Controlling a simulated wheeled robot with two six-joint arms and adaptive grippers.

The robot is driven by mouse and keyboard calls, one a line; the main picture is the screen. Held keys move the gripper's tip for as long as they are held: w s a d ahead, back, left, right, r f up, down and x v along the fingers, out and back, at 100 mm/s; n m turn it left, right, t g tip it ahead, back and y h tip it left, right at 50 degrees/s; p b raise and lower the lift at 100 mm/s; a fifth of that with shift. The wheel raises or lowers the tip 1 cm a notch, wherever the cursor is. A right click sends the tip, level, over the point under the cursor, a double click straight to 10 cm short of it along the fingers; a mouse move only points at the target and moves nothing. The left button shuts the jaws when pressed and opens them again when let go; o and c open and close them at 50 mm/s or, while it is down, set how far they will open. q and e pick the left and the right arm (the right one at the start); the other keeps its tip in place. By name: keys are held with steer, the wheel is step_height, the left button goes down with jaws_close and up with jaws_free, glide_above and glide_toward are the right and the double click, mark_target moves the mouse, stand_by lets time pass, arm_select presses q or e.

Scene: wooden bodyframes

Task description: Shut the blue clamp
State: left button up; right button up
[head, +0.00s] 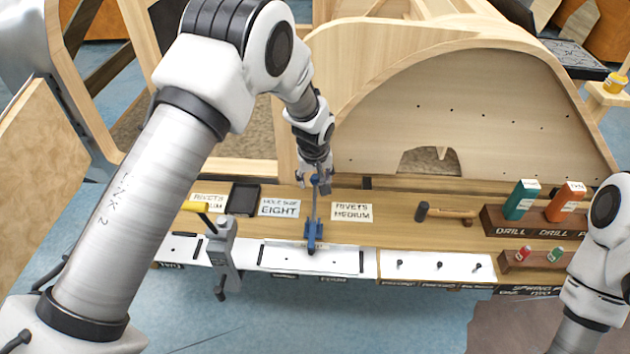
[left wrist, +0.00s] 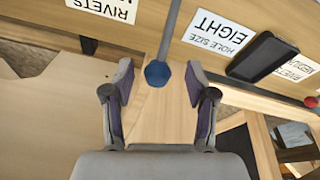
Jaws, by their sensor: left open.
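The blue clamp (head: 313,236) sits at the front edge of the wooden bench, above a white panel. Its thin lever stands up from the blue body toward my left gripper (head: 316,181). In the left wrist view, the lever's blue knob (left wrist: 157,73) lies between the tips of my left gripper (left wrist: 160,82). The two fingers are apart, with a gap on each side of the knob. My right arm shows at the right edge of the head view, but its gripper is out of view.
A grey clamp (head: 222,250) with a yellow handle stands to the left. Labels and a dark tablet (head: 243,199) lie on the bench, with a hammer (head: 445,212) to the right. A drill rack (head: 530,224) stands farther right. The curved wooden frame (head: 470,120) rises behind.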

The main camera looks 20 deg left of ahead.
arm_select(q)
steer(key=v, duration=1)
steer(key=shift+r, duration=0.15)
steer(key=shift+s, duration=0.2)
